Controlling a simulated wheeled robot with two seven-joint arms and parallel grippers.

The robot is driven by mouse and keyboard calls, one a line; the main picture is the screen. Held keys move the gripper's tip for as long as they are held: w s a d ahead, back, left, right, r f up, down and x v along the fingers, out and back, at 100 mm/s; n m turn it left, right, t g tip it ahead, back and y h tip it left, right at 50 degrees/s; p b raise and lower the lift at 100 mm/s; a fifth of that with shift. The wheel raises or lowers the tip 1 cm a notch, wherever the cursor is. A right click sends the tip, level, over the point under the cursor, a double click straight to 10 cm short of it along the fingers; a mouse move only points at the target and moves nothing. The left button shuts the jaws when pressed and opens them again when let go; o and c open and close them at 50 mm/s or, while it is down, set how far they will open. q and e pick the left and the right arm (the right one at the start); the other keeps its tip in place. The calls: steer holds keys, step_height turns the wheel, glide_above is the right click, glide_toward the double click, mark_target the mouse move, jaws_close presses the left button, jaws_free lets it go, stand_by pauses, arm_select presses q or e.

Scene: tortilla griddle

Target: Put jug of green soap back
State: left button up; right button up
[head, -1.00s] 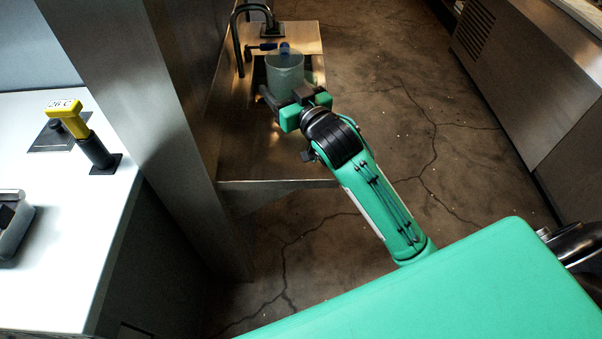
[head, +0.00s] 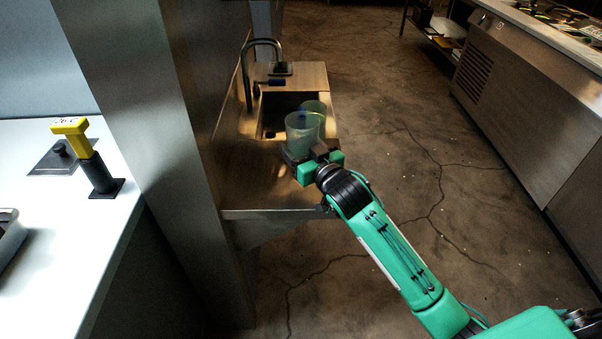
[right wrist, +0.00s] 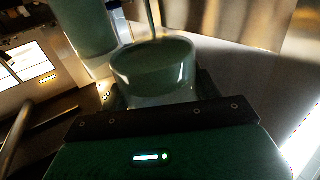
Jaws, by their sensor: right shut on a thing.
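My right gripper (head: 308,160) is shut on a pale green translucent jug (head: 300,134) at the near edge of the sink basin. The held jug looks upright in the head view. Whether its base touches the counter is hidden by the gripper. In the right wrist view the held jug (right wrist: 152,75) shows its round rim in front of the palm. A second pale green translucent container (head: 316,110) is just behind it at the basin, and it also shows at the top left of the right wrist view (right wrist: 86,25). My left gripper is not in view.
A steel pillar (head: 175,150) stands left. A white counter (head: 70,240) holds a yellow-topped tool (head: 72,127). The floor to the right is clear.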

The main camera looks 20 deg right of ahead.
step_height(320, 180, down, 4)
steer(key=shift+r, duration=0.1)
step_height(320, 180, down, 3)
steer(key=shift+f, duration=0.7)
steer(key=o, duration=0.7)
steer(key=shift+f+b, duration=0.15)
steer(key=shift+b, duration=0.15)
steer(key=o, duration=0.5)
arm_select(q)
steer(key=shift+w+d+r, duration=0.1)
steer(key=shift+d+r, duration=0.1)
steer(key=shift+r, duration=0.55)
